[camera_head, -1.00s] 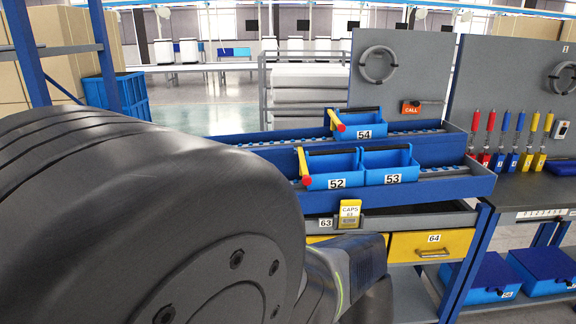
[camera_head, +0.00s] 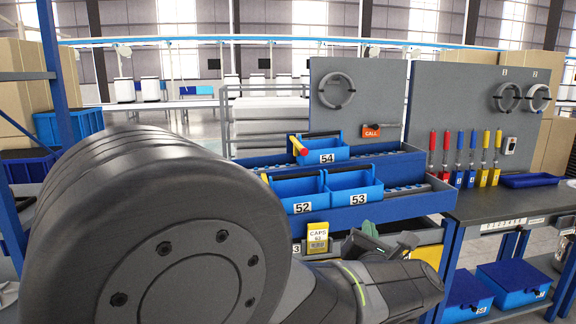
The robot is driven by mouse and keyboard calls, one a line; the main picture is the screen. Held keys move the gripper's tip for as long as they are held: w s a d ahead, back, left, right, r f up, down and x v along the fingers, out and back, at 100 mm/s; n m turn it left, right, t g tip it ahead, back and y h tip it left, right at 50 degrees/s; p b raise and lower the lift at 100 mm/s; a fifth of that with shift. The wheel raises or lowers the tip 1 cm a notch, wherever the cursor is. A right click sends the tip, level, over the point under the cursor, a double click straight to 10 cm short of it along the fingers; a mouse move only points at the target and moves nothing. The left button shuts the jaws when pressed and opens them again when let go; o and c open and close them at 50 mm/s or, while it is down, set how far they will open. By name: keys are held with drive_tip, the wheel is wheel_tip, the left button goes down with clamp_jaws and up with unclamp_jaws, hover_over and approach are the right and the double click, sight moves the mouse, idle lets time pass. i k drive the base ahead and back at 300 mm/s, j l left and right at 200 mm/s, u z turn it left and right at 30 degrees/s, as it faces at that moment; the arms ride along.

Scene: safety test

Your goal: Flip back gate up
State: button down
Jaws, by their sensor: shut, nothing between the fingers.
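The back gate (camera_head: 297,146) is a short yellow bar with a red tip, at the left end of blue bin 54 (camera_head: 326,157) on the rear rail. Its red end points toward me and slopes down. A second yellow bar (camera_head: 265,178) shows at the left of bin 52 (camera_head: 302,207), its lower part hidden behind my arm. My gripper (camera_head: 385,243) is dark, shut and empty. It is in front of the lower drawers, below and to the right of the back gate, well apart from it. My arm hides part of it.
Bin 53 (camera_head: 358,198) stands beside bin 52 on the front rail. A yellow CAPS box (camera_head: 318,237) is close left of my gripper. A grey tool panel (camera_head: 365,100) stands behind, and a workbench (camera_head: 510,206) is at right. My large arm link covers the left foreground.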

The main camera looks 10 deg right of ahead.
sight(297, 146)
drive_tip(key=i+l+u, duration=0.2)
drive_tip(key=i, duration=0.35)
drive_tip(key=i+l+u, duration=0.25)
drive_tip(key=i, duration=0.3)
drive_tip(key=l, duration=0.05)
